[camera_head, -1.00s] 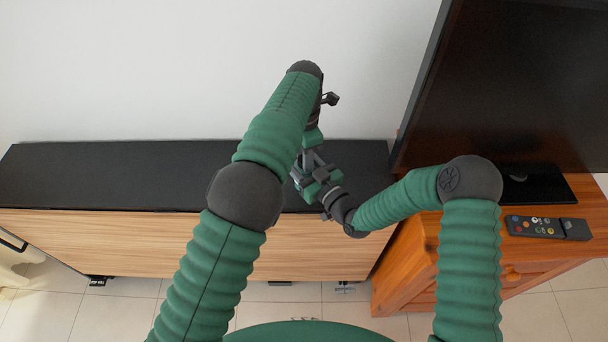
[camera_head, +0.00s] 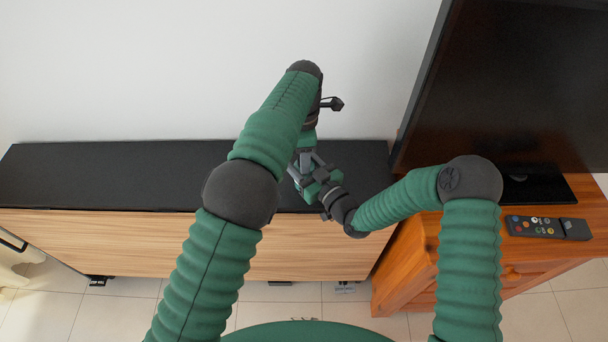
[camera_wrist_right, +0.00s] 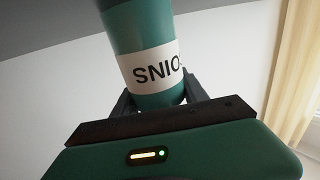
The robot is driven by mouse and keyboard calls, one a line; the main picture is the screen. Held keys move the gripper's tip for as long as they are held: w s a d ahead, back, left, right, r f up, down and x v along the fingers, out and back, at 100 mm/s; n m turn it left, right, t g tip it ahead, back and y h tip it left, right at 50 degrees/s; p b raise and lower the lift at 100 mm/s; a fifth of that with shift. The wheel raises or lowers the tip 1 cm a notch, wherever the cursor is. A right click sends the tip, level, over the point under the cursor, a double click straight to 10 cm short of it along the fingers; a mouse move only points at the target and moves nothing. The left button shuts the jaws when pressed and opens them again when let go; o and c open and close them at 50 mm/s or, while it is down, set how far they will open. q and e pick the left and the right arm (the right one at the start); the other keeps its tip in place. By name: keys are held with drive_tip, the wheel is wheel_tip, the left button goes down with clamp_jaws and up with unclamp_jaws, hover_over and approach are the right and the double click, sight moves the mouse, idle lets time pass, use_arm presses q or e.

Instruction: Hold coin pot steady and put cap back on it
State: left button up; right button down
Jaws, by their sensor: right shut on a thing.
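The coin pot (camera_wrist_right: 140,45) is a green cylinder with a white label, shown upside down in the right wrist view. My right gripper (camera_wrist_right: 158,98) is shut around it, with one dark finger on each side. In the head view my right gripper (camera_head: 318,184) is over the black top, near its front edge. My left gripper (camera_head: 308,160) is just above and behind it, pointing down. Its jaws are too small and covered to read. The pot is mostly hidden by the arms in the head view. I cannot make out the cap in either view.
The black-topped wooden sideboard (camera_head: 100,175) is bare to the left. At the right a large dark TV (camera_head: 500,80) stands on an orange wooden cabinet (camera_head: 420,250), with a remote (camera_head: 540,227) on it. A white wall is behind.

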use_arm(q)
drive_tip(key=shift+r, duration=0.15)
wheel_tip(320, 180, up, 4)
drive_tip(key=shift+r, duration=0.15)
wheel_tip(320, 180, up, 4)
drive_tip(key=n, duration=0.3)
drive_tip(key=shift+d+f, duration=0.1)
drive_tip(key=shift+f, duration=0.15)
drive_tip(key=shift+c, duration=0.2)
wheel_tip(320, 180, down, 8)
drive_tip(key=shift+f, duration=0.1)
